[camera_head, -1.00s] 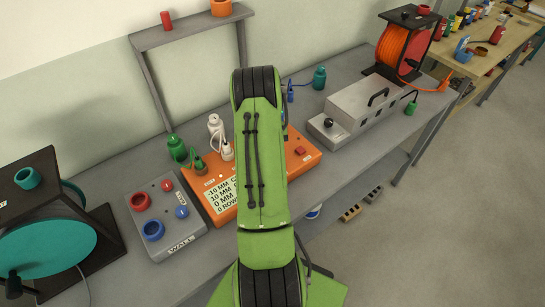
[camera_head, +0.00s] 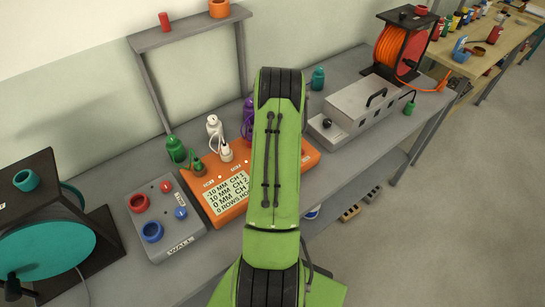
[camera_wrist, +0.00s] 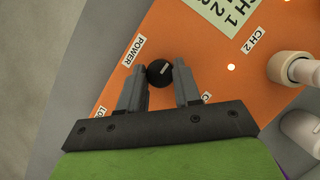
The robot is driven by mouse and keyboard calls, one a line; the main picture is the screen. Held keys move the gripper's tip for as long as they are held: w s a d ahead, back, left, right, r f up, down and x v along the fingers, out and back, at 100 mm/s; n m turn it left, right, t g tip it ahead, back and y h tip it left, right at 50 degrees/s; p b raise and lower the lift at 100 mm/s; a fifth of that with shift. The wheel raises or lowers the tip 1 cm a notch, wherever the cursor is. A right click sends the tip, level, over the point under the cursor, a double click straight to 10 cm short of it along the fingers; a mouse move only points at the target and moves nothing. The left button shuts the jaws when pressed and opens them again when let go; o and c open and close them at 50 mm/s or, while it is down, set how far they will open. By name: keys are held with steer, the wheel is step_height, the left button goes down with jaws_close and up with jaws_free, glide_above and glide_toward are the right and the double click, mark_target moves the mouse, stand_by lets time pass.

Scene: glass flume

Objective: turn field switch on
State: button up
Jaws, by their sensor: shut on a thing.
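The orange control box (camera_head: 311,159) stands on the grey bench. In the wrist view its orange top (camera_wrist: 185,35) bears a round black knob (camera_wrist: 160,73) with a light mark, next to a POWER label (camera_wrist: 133,50). My gripper (camera_wrist: 160,80) has a finger on each side of this knob and is shut on it. No label reading "field" is legible. In the head view my green arm hides the gripper and part of the box. A grey metal box (camera_head: 362,103) to the right also has a black knob (camera_head: 327,122); its label is not readable.
A grey WALL box (camera_head: 178,240) with red and blue rings stands left of the orange box. White plugs (camera_wrist: 290,67) sit close by on the orange box. Green (camera_head: 176,149) and white (camera_head: 214,127) bottles stand behind it. An orange cable reel (camera_head: 398,45) is farther right.

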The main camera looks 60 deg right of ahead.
steer(key=o, duration=1.1)
steer(key=shift+c, duration=0.2)
steer(key=p+v, duration=0.3)
steer(key=v, duration=1.2)
steer(key=shift+r, duration=0.4)
steer(key=shift+d, duration=0.1)
